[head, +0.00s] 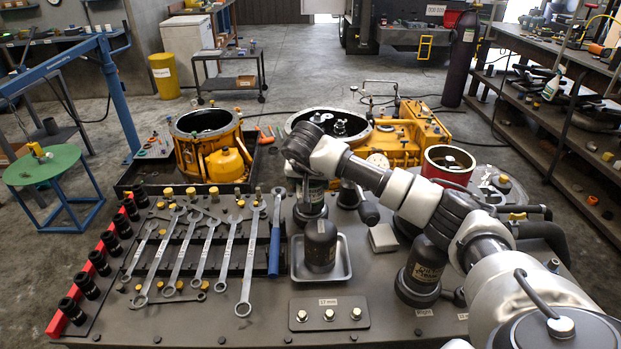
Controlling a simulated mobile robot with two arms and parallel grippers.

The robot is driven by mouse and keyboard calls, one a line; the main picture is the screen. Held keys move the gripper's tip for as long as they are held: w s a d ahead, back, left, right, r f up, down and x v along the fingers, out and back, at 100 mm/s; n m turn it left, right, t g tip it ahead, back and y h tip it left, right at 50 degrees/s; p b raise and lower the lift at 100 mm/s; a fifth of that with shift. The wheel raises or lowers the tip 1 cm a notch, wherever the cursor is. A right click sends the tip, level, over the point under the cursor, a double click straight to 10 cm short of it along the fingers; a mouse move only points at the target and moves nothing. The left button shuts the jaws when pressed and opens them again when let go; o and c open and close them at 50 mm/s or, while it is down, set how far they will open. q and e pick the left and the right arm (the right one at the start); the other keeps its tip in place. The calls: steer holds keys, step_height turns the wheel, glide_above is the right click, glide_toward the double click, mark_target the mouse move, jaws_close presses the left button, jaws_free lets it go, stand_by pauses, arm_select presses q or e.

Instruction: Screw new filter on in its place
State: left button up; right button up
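A dark labelled filter (418,272) stands upright on the right part of the grey bench, close to a "Right" label. Another dark canister (320,245) sits in a shallow metal tray (345,268) at the bench's middle. A third dark labelled canister (310,204) stands upright just behind the tray, under the end of my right arm. My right arm reaches in from the lower right, and its dark wrist end (303,147) is above that canister. Its fingers cannot be made out, so I cannot tell whether they hold it. My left gripper is out of view.
Several wrenches (228,250) and a blue-handled tool (275,240) lie on the bench's left. Black sockets line a red rail (75,300) at the left edge. Yellow transmission housings (215,150) stand behind. A small plate with brass bolts (329,314) is in front.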

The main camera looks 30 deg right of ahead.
stand_by(0.7)
steer(key=o, duration=1.2)
steer(key=shift+o, duration=0.2)
steer(key=shift+f, duration=0.15)
step_height(320, 180, up, 7)
steer(key=p, duration=0.5)
steer(key=shift+c, duration=0.2)
